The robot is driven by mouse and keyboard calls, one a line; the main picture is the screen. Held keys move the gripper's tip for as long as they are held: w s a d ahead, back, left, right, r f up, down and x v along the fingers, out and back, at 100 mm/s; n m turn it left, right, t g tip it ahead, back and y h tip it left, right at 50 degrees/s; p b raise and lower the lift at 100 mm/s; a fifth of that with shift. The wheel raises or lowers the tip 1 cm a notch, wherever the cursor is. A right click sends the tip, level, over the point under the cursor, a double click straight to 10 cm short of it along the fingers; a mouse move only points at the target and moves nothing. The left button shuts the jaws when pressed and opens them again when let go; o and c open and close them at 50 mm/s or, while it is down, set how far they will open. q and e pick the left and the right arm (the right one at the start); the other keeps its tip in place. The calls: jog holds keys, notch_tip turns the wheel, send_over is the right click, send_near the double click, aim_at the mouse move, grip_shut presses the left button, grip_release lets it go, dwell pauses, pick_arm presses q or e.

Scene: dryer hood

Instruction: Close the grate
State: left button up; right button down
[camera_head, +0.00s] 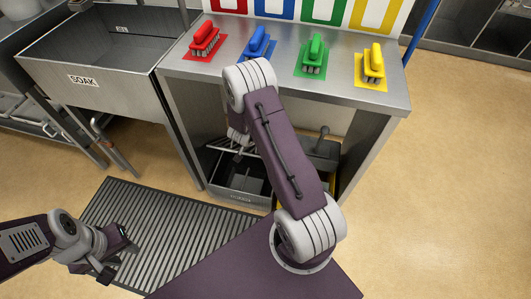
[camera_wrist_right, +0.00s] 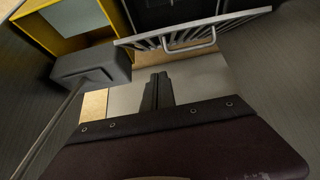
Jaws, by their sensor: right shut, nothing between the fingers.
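A grate (camera_wrist_right: 222,33) of pale metal bars with a looped handle (camera_wrist_right: 190,43) shows at the top of the right wrist view, tilted. A dark opening shows behind it. In the head view its bars (camera_head: 226,148) show partly under the counter, above a dark-lined metal box (camera_head: 240,178); my right arm hides part of this area. My right gripper (camera_wrist_right: 157,92) is shut and empty, below the grate and apart from its handle. My left gripper (camera_head: 118,254) is open and empty above the ribbed floor mat.
A grey block on a rod (camera_wrist_right: 90,63) and a yellow box (camera_wrist_right: 25,28) stand beside the grate at the left. The steel counter (camera_head: 285,72) overhangs the area and carries several coloured brushes. A soak sink (camera_head: 85,78) is at left. The ribbed mat (camera_head: 175,232) covers the floor.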

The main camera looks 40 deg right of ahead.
jog(key=b+x, duration=0.1)
jog(key=x, duration=0.2)
jog(key=b+x, duration=0.1)
jog(key=x, duration=0.2)
jog(key=b+x, duration=0.2)
jog(key=x, duration=0.2)
jog(key=shift+s+d, duration=0.15)
jog(key=shift+s, duration=0.2)
jog(key=shift+s+a+f+b, duration=0.15)
jog(key=shift+a+f+b, duration=0.1)
jog(key=shift+f+b, duration=0.3)
jog(key=shift+s+a+f+b, duration=0.25)
jog(key=shift+f+b, duration=0.1)
jog(key=shift+f, duration=0.3)
jog(key=shift+s+a+f, duration=0.3)
jog(key=shift+s+a, duration=0.05)
jog(key=shift+a, duration=0.1)
jog(key=shift+b, duration=0.35)
